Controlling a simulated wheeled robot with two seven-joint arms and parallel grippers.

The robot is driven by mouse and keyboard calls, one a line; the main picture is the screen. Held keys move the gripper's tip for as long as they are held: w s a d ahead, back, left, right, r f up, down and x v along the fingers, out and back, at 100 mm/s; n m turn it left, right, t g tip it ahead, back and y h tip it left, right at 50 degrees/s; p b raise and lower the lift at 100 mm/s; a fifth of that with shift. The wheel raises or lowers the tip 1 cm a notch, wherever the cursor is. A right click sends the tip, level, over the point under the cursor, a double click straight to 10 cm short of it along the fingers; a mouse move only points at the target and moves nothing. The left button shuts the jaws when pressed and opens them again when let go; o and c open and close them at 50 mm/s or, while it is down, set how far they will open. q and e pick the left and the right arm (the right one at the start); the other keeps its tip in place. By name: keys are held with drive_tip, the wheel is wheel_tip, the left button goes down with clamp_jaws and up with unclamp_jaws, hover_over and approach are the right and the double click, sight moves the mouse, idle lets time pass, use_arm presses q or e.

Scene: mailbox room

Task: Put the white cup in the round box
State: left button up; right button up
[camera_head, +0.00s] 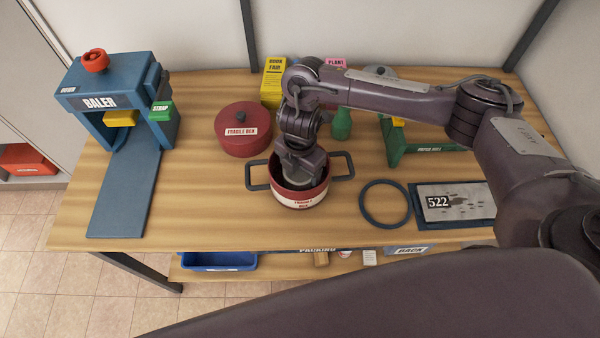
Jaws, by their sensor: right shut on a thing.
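The round box (300,202) is an open red pot-like container with a pale label band and two dark handles, standing upright near the middle of the table. My right gripper (300,180) reaches straight down into its mouth. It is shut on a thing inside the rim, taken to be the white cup. The cup is hidden behind the gripper and the box wall, so I cannot tell whether it touches the bottom. A red round lid-like piece (243,138) with a dark knob and a label sits behind and left. My left gripper is not in view.
A blue baler (112,102) stands at the left. A dark ring (385,203) and a tray marked 522 (460,203) lie to the right of the box. A yellow box (273,80), a green bottle (342,124) and a green stand (430,150) stand behind. The wooden table (200,205) is clear left of the box.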

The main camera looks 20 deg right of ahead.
sight(300, 180)
drive_tip(key=shift+f, duration=0.35)
drive_tip(key=shift+f, duration=0.15)
drive_tip(key=o, duration=0.7)
drive_tip(key=shift+c, duration=0.2)
drive_tip(key=shift+w+r, duration=0.1)
drive_tip(key=shift+r, duration=0.25)
wheel_tip(300, 180, up, 12)
drive_tip(key=p, duration=0.2)
drive_tip(key=shift+f+p, duration=0.2)
drive_tip(key=shift+p, duration=0.1)
